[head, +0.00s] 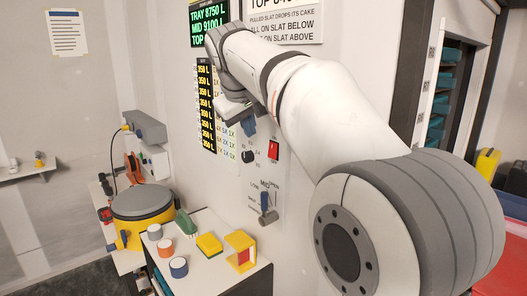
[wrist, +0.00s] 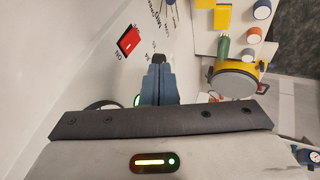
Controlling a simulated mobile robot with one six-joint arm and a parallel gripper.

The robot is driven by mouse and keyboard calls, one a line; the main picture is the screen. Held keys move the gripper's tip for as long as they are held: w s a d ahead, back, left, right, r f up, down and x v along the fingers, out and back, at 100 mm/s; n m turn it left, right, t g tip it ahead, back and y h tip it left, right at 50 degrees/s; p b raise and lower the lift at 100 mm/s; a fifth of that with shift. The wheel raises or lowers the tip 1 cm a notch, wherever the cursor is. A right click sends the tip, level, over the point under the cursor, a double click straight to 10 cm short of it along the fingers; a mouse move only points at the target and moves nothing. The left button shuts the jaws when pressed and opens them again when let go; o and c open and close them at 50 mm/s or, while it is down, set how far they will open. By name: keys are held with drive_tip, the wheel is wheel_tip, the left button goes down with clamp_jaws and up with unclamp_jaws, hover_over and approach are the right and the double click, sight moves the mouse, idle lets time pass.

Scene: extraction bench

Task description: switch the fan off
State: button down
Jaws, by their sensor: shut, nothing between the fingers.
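A red rocker switch (head: 273,150) sits on the pale wall panel, right of a black knob (head: 248,157). In the wrist view the red switch (wrist: 128,41) has the word ON beside its lower end; which way it is tipped is too small to tell. My gripper (head: 249,125) is shut and empty, above and left of the switch in the head view. In the wrist view its blue fingers (wrist: 158,72) are together, right of and below the switch, apparently apart from it. I cannot pick out the fan itself.
A blue-handled lever (head: 265,204) is on the wall below the switch. A black-and-yellow chart (head: 206,105) hangs left of my gripper. Dark shelving (head: 440,90) stands at right.

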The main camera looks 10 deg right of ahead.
sight(273, 151)
idle(0.3)
drive_tip(key=w+d+f, duration=0.2)
drive_tip(key=f, duration=0.1)
drive_tip(key=w+d+f+p, duration=0.1)
drive_tip(key=w+f, duration=0.1)
drive_tip(key=f, duration=0.1)
drive_tip(key=w+d+f+p, duration=0.1)
drive_tip(key=w+d+f, duration=0.1)
drive_tip(key=w+f, duration=0.1)
drive_tip(key=shift+d, duration=0.35)
drive_tip(key=shift+r, duration=0.1)
